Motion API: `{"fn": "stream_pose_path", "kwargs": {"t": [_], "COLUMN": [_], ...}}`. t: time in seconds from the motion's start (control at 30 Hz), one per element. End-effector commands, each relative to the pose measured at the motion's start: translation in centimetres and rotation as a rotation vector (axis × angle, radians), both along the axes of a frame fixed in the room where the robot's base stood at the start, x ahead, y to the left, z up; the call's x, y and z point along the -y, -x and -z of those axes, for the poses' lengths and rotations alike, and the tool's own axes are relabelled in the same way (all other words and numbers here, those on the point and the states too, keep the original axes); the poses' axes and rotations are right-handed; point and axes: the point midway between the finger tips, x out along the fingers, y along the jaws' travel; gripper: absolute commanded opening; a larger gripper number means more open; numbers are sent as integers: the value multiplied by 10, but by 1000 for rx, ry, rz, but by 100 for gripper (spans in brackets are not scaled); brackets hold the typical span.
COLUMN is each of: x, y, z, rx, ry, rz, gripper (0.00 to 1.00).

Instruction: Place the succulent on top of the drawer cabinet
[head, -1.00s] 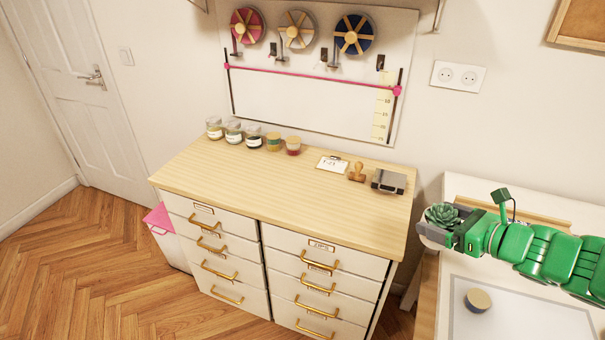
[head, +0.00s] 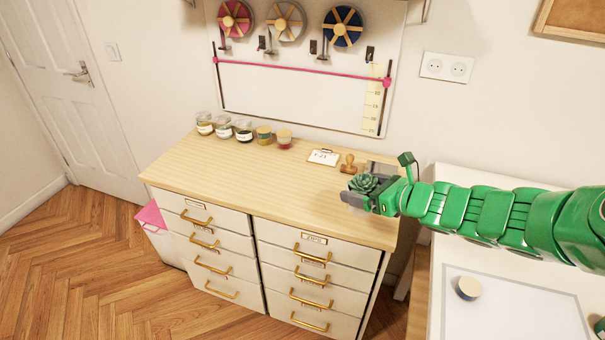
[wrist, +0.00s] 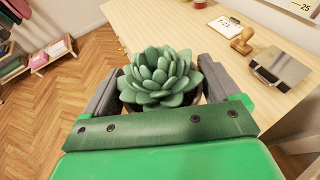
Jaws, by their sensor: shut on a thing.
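The succulent (head: 364,183) is a green rosette plant, and my gripper (head: 362,198) is shut on it. In the wrist view the succulent (wrist: 160,77) sits upright between the two grey fingers of my gripper (wrist: 160,88); its pot is mostly hidden under the leaves. The drawer cabinet (head: 250,180) has a light wood top and white drawers with brass handles. In the head view the succulent appears over the right part of the cabinet top, near its front right. I cannot tell its exact height above the wood.
On the cabinet top, several jars (head: 224,127) stand along the back left. A small card (head: 323,157), a wooden stamp (head: 348,163) and a grey metal block (wrist: 279,67) lie at the back right. The middle and front left are clear. A white table (head: 450,235) stands at right.

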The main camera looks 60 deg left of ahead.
Motion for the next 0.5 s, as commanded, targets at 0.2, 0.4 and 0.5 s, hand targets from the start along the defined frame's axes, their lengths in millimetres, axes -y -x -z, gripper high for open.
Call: {"fn": "stream_pose_path", "kwargs": {"t": [0.2, 0.4, 0.5], "x": [-12, -33, -43], "y": [-7, -17, -23], "z": [7, 17, 22], "rx": [0, 1, 0], "ry": [2, 1, 1], "rz": [1, -1, 0], "gripper": [47, 47, 47]}}
